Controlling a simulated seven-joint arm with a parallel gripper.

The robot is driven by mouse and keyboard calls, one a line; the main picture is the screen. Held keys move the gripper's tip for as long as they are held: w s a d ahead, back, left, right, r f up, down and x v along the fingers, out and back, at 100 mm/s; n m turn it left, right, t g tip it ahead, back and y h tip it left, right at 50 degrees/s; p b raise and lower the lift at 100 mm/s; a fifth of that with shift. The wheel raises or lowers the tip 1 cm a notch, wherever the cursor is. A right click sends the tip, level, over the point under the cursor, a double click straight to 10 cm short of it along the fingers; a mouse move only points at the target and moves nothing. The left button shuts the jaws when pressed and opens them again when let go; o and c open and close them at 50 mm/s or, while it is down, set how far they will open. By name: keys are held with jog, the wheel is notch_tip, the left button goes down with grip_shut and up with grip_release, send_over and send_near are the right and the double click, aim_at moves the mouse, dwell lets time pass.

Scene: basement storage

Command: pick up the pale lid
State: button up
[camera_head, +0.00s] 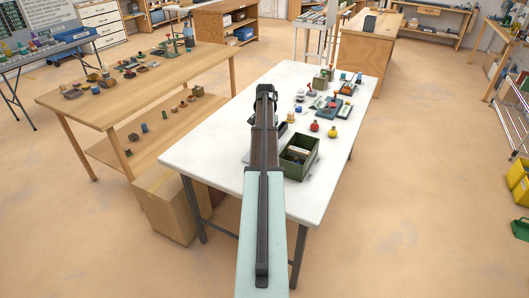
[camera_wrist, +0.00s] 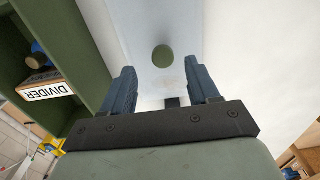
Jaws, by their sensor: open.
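A flat pale bluish panel, which looks like the pale lid (camera_wrist: 146,24), lies ahead of my gripper in the wrist view. A round dull-green spot or knob (camera_wrist: 162,57) shows on it; I cannot tell which. My gripper (camera_wrist: 161,72) is open, with one dark blue finger on each side of the panel's near part and nothing seen held between them. I cannot tell whether the fingers touch the panel. In the head view my arm covers the gripper and most of the area left of the green box.
An open green box (camera_head: 312,164) stands right of my arm on the white table (camera_head: 215,150). Its wall (camera_wrist: 85,45) is close to my left finger in the wrist view, with a "DIVIDER" label (camera_wrist: 48,92) inside. Several small coloured items crowd the table's far right.

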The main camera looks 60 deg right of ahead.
jog(key=shift+w+f, duration=0.2)
jog(key=shift+f, duration=2.45)
jog(key=shift+c, duration=0.2)
grip_shut()
